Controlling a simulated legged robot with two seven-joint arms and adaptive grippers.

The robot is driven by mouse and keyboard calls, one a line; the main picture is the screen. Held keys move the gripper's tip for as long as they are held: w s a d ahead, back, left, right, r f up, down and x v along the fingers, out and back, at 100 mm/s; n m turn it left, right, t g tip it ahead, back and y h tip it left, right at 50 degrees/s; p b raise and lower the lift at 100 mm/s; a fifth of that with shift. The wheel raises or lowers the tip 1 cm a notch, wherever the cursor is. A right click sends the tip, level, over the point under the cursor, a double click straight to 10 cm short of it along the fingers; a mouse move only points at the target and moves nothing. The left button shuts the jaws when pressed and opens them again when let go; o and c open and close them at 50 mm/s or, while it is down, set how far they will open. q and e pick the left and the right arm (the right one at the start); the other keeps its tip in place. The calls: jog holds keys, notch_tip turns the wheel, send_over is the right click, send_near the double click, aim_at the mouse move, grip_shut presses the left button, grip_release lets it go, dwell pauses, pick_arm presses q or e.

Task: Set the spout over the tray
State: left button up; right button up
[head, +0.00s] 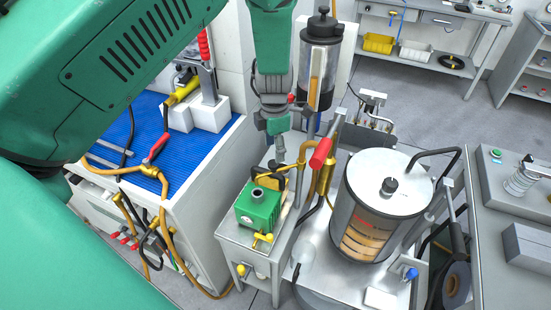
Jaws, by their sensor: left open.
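My left arm comes in from the left and top, and its end hangs down at upper centre. The left gripper (272,104) is a dark grey piece pointing down, open, with its fingertips partly lost against the parts behind. I cannot tell whether it touches anything. A brass pipe (327,178) with a red handle (320,153) stands just left of the glass-walled drum (386,200); it may be the spout, but I cannot tell for sure. A shallow metal tray-like surface (340,279) lies around the drum's foot. The right gripper is not in view.
A green box (259,206) with brass fittings sits on a grey stand below the gripper. A clear canister (320,60) stands close to its right. A blue-matted bench (113,142) with hoses is at left. A grey bench (500,215) is at right. Open floor (430,95) lies behind.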

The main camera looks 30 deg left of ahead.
pick_arm(q)
notch_tip(320, 180, up, 6)
jog(key=shift+d+r, duration=0.2)
jog(key=shift+d, duration=0.05)
jog(key=shift+a, duration=0.1)
